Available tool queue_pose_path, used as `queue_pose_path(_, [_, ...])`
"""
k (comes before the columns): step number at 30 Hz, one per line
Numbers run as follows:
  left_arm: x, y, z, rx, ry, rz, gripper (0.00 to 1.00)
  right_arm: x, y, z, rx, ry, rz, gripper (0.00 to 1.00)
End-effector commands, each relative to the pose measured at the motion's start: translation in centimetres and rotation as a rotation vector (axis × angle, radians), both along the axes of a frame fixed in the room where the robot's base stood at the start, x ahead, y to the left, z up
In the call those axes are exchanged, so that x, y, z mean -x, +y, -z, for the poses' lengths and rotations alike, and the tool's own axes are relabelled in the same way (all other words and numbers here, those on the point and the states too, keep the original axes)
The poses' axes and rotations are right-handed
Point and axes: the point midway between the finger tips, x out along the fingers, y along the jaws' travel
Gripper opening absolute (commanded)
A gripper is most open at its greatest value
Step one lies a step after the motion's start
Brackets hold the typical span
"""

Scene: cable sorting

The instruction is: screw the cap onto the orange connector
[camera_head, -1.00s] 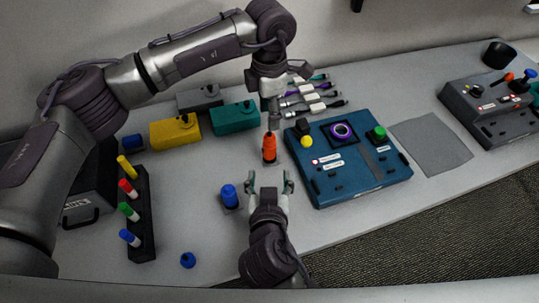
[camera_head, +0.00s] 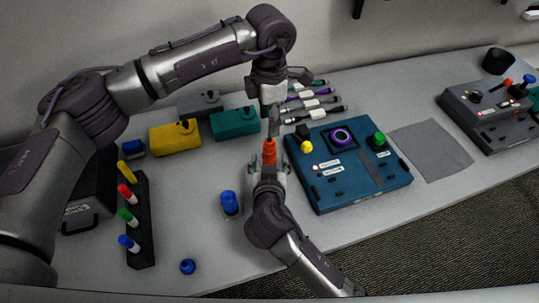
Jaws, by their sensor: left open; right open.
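The orange connector (camera_head: 269,150) stands upright on the table near the middle. My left gripper (camera_head: 274,122) points down just above its top; its fingers are partly hidden behind its own wrist, and I cannot tell whether a cap is there. My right gripper (camera_head: 269,168) is open and comes from the front, its fingers on either side of the connector's lower part. The connector's base is hidden by the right gripper. A blue connector (camera_head: 229,201) stands to the left of my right gripper. A small blue round cap (camera_head: 187,266) lies near the front edge.
A blue panel box (camera_head: 352,188) with knobs stands close to the right. A dark rack (camera_head: 141,220) of coloured markers is at left. Yellow (camera_head: 174,140) and teal (camera_head: 234,123) boxes and several cables (camera_head: 312,105) lie behind. A grey mat (camera_head: 430,148) lies further right.

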Motion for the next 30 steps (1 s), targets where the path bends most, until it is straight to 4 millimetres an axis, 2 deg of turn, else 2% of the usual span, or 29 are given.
queue_pose_path(3, [0.0, 0.0, 0.0, 0.000, 0.000, 0.000, 0.52, -1.9, -0.1, 0.7, 0.002, -0.001, 0.000, 0.65])
queue_pose_path(9, [0.0, 0.0, 0.0, 0.000, 0.000, 0.000, 0.52, -3.6, 0.0, 1.4, 0.001, -0.001, 0.000, 0.65])
queue_pose_path(20, [0.0, 0.0, 0.0, 0.000, 0.000, 0.000, 0.52, -3.9, 0.0, 1.7, 0.000, 0.001, -0.001, 0.65])
queue_pose_path(23, [0.0, 0.0, 0.0, 0.000, 0.000, 0.000, 0.52, -3.9, 0.0, 1.7, 0.000, 0.001, -0.001, 0.52])
queue_pose_path(30, [0.0, 0.0, 0.0, 0.000, 0.000, 0.000, 0.52, -3.9, 0.0, 1.6, 0.000, 0.000, 0.000, 0.12])
